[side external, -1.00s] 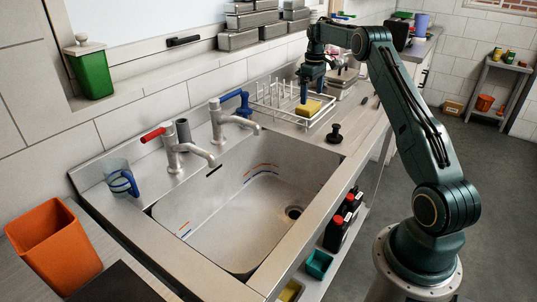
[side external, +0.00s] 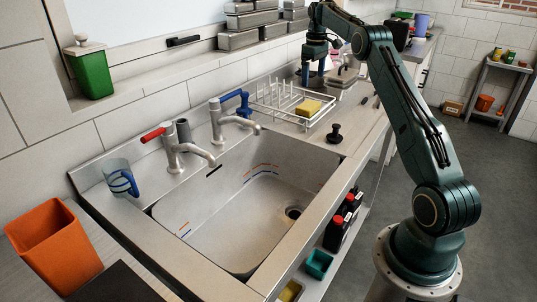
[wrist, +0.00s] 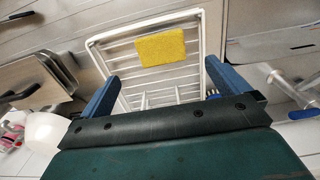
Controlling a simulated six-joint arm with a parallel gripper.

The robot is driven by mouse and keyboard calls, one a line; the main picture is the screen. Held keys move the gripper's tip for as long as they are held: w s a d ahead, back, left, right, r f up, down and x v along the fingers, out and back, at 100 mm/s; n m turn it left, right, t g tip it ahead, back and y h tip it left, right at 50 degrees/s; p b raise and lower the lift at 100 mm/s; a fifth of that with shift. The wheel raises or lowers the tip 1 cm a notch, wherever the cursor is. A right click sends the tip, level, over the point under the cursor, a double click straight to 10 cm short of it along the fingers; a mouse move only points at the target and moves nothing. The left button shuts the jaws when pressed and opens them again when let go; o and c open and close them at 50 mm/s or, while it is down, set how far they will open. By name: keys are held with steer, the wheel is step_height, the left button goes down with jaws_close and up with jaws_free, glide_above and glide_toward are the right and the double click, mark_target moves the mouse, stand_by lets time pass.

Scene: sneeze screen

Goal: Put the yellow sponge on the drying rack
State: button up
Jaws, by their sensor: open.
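The yellow sponge (side external: 308,108) lies on the white wire drying rack (side external: 268,98), near its right end in the side external view. In the wrist view the sponge (wrist: 160,47) lies flat on the slats of the rack (wrist: 199,20), inside its rim. My gripper (side external: 313,84) is above and behind the rack, apart from the sponge. In the wrist view its two blue fingers are spread wide with nothing between them, and my gripper (wrist: 160,80) is open and empty.
The steel sink (side external: 240,215) with two taps lies left of the rack. A black stopper (side external: 334,134) stands on the counter in front of the rack. Metal containers (side external: 238,40) line the ledge behind. A scale-like steel item (side external: 343,75) is to the right.

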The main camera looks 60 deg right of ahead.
steer(key=s+a+r+t, duration=0.1)
steer(key=s+a+r, duration=0.1)
steer(key=a+r, duration=0.45)
steer(key=s+a+r+t+h, duration=0.1)
steer(key=s+a+r, duration=0.15)
steer(key=a, duration=0.75)
steer(key=s+a+r, duration=0.1)
steer(key=a+r, duration=0.5)
steer(key=a, duration=0.3)
steer(key=s+a+f+t, duration=0.1)
steer(key=s+a+t, duration=0.1)
steer(key=s+a, duration=0.95)
steer(key=s+a+f, duration=0.2)
steer(key=s+f, duration=0.1)
steer(key=s, duration=0.3)
steer(key=s+a+f+t+y, duration=0.1)
steer(key=s+a+f, duration=0.2)
steer(key=s+f, duration=0.1)
steer(key=shift+s+f+t, duration=0.2)
steer(key=shift+s+t, duration=0.1)
steer(key=shift+s, duration=0.55)
